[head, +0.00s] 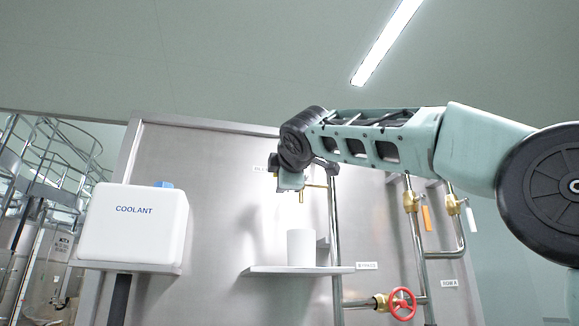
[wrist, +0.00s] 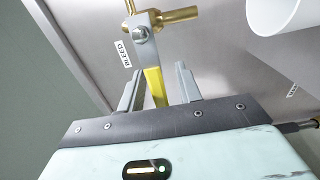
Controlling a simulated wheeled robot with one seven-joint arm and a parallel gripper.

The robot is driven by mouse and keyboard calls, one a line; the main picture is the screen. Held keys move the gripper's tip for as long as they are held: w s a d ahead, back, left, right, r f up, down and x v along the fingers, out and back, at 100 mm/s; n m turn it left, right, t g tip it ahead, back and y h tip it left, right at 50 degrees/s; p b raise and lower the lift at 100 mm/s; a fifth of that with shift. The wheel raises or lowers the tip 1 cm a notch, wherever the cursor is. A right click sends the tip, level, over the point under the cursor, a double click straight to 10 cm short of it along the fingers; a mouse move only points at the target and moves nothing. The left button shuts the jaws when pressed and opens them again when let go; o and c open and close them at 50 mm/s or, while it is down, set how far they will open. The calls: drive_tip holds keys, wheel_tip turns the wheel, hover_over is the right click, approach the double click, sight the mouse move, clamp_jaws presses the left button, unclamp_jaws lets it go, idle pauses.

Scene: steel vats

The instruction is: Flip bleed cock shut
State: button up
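The bleed cock is a brass valve (wrist: 176,16) with a bolted grey lever that ends in a yellow grip (wrist: 155,86), in the wrist view. A BLEED label (wrist: 124,53) is on the steel panel beside it. My gripper (wrist: 158,84) is open, with one finger on each side of the yellow grip and a gap showing on both sides. The grip's end is hidden behind the gripper body. In the head view my gripper (head: 292,184) is at the cock and hides most of it; the brass spout (head: 302,195) shows below.
A white cup (head: 301,247) stands on a small shelf (head: 262,270) below the cock. A white COOLANT box (head: 133,226) is at the left. Steel pipes with brass valves (head: 411,201) and a red handwheel (head: 402,303) are at the right.

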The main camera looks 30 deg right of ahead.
drive_tip(key=b+v, duration=0.6)
drive_tip(key=v, duration=1.1)
